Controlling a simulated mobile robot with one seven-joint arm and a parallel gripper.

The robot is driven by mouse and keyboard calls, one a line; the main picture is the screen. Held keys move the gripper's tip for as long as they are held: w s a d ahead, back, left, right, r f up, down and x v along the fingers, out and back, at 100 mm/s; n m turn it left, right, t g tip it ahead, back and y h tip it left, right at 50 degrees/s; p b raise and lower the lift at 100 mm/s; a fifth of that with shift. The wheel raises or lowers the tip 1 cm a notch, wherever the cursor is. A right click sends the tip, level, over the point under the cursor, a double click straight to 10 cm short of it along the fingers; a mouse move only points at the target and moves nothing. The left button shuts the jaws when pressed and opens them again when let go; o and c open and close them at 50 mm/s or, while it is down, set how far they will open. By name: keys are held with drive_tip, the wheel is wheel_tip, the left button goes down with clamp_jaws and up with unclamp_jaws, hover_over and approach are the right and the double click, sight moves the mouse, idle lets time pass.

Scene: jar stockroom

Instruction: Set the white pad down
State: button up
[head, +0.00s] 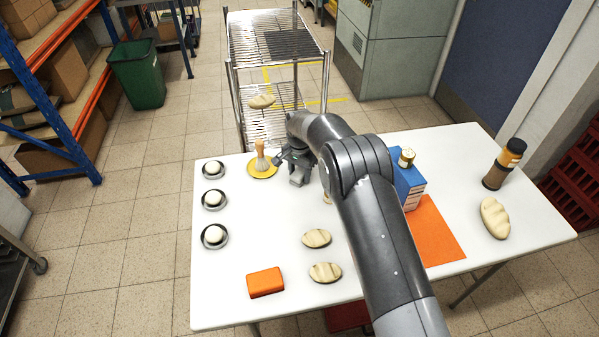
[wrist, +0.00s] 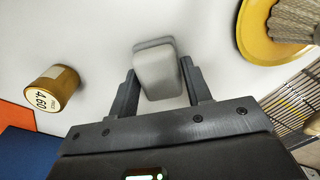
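The white pad (wrist: 156,70) is a small pale grey-white block with rounded edges in the wrist view. It sits between the two fingers of my gripper (wrist: 158,84), which press on its sides. In the head view my gripper (head: 297,170) is low over the back of the white table (head: 250,215), right of the yellow plate. The arm hides part of that area, and the pad cannot be clearly made out there. Whether the pad's underside touches the table I cannot tell.
A brush stands on the yellow plate (head: 258,173), close on the left. A small labelled jar (wrist: 52,88) stands on the other side, near the blue box (head: 411,190) and orange mat (head: 436,235). Two bread loaves (head: 316,238) and an orange block (head: 265,283) lie nearer the front.

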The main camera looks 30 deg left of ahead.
sight(300, 172)
drive_tip(key=o, duration=0.3)
drive_tip(key=shift+o, duration=0.2)
wheel_tip(300, 172, up, 12)
drive_tip(key=shift+r, duration=0.15)
idle(0.3)
